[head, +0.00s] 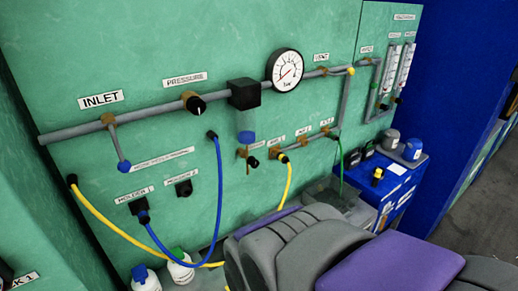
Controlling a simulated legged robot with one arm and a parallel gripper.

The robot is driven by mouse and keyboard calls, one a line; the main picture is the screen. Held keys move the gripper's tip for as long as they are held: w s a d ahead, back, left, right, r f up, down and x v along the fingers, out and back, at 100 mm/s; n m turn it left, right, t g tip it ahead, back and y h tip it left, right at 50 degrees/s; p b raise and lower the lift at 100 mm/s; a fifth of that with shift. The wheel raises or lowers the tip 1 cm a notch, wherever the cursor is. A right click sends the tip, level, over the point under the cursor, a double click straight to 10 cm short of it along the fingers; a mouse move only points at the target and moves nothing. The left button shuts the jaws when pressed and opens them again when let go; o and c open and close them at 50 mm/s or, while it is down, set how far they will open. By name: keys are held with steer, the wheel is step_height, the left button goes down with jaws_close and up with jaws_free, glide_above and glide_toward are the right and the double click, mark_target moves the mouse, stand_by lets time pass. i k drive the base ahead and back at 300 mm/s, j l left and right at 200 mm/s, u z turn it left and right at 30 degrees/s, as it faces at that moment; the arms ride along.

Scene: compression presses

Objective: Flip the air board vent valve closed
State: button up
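The green air board (240,40) carries a grey pipe running from the INLET label at left up to the right. The VENT label (321,57) is on the board right of the round gauge. Below it sits the brass vent valve (324,70), with a lever that runs right along the pipe to a yellow tip (350,71). My grey and purple arm (330,248) fills the bottom middle, well below and apart from the valve. Its front end may be my gripper, but no fingertips can be made out, so open or shut cannot be told.
The inlet valve handle (124,167) with a blue tip hangs down. A pressure knob (193,103), black regulator (243,94) and gauge (285,70) line the pipe. Blue and yellow hoses loop below. A blue cabinet (390,196) with jars stands right. White bottles (181,270) stand lower left.

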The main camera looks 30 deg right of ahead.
mark_target(351, 72)
steer(key=z, duration=1.45)
